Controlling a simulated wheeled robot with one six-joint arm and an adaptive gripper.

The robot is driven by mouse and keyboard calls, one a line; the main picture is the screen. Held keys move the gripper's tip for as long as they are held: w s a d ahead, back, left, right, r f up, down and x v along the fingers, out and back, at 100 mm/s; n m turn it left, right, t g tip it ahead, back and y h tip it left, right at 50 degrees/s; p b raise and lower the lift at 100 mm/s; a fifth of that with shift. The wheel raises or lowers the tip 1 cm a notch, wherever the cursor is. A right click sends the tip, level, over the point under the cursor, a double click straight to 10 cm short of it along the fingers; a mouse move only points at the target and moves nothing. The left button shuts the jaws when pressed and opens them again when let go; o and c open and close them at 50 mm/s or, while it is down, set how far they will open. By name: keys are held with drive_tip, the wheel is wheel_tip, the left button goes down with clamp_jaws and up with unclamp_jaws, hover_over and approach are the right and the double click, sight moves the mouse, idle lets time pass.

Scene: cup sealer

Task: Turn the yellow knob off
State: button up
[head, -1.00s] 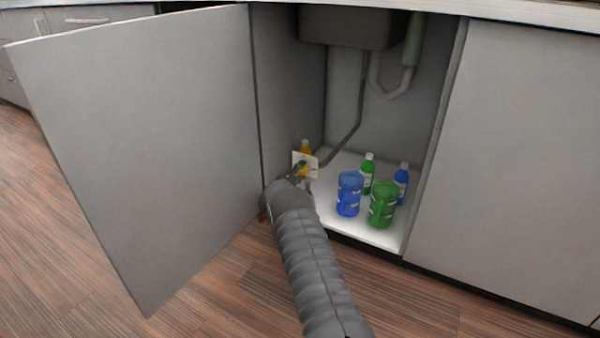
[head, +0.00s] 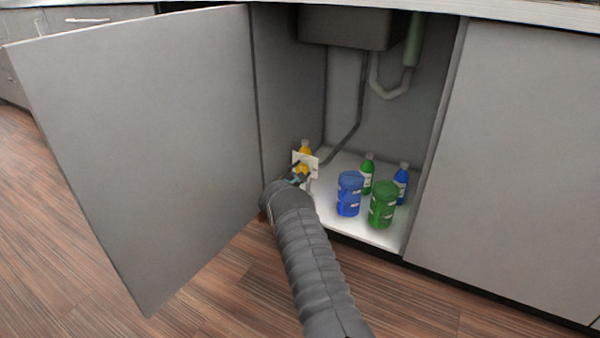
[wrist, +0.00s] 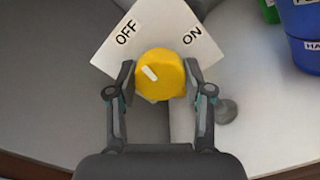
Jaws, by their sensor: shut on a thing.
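The yellow knob (wrist: 160,75) is in the middle of the wrist view, on a white plate (wrist: 158,22) marked OFF at left and ON at right. The white mark on the knob points up and left, toward OFF. My gripper (wrist: 160,82) has one finger on each side of the knob and is shut on it. In the head view the white plate (head: 310,158) is inside the open cabinet at its left side; my gripper (head: 298,178) is at it and partly covers it.
The cabinet door (head: 140,150) stands open at left. A blue canister (head: 349,194), a green canister (head: 382,205), a green bottle (head: 367,175) and a blue bottle (head: 401,184) stand to the right. A yellow bottle (head: 305,147) is behind the plate. A pipe (head: 358,100) hangs above.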

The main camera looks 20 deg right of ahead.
drive_tip(key=shift+n, duration=0.7)
drive_tip(key=shift+d, duration=0.1)
drive_tip(key=o, duration=1.2)
drive_tip(key=shift+d+f, duration=0.1)
drive_tip(key=shift+c, duration=0.2)
drive_tip(key=shift+a, duration=0.2)
drive_tip(key=v, duration=1.2)
